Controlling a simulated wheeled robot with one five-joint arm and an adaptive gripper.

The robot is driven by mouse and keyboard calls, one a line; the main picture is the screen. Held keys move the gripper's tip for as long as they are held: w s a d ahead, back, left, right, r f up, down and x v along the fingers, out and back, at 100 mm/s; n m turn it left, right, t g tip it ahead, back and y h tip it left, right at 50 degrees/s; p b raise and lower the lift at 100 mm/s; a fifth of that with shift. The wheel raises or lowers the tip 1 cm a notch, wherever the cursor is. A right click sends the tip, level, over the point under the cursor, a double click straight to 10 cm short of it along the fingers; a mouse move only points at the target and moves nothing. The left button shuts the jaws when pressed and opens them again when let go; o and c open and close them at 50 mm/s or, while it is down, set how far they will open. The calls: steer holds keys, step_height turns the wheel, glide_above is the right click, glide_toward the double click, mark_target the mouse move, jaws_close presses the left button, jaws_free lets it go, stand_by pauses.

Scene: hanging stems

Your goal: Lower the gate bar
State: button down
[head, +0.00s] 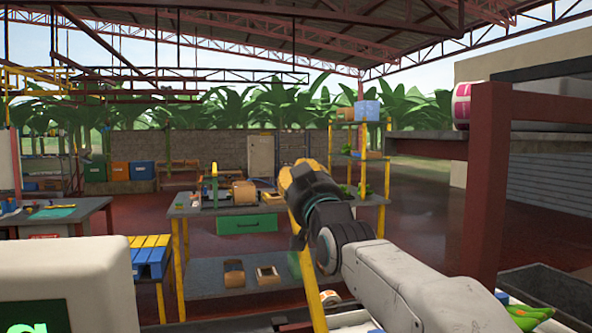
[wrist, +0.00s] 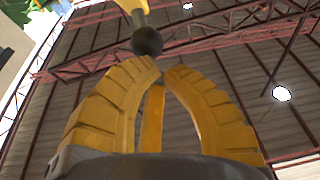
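The gate bar (head: 311,285) is a long yellow bar, steeply raised and slightly tilted in the head view. Its upper part is hidden behind my gripper (head: 296,173). In the wrist view a yellow rod (wrist: 131,5) ending in a black ball (wrist: 148,40) shows just beyond the fingertips; it appears to belong to the bar. My gripper's yellow fingers (wrist: 160,66) are drawn together at the tips, with nothing visible between them. The ball is at the tips, not enclosed; I cannot tell whether they touch it.
A grey worktable (head: 280,202) with a green drawer (head: 247,222) stands behind the bar. A dark red post (head: 489,185) with a grey shelf (head: 425,146) is close on the right. A white machine (head: 70,285) stands at the front left. Red floor is open farther back.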

stand_by(0.3)
steer(key=w+f+g+p, duration=0.1)
steer(key=w+f+p, duration=0.1)
steer(key=w, duration=0.1)
steer(key=w+a+f+g+p, duration=0.1)
steer(key=w+f+p, duration=0.1)
steer(key=shift+f+g+h, duration=0.1)
steer(key=shift+g+h, duration=0.2)
steer(key=shift+w+f, duration=0.1)
steer(key=shift+f, duration=0.25)
steer(key=shift+r, duration=0.1)
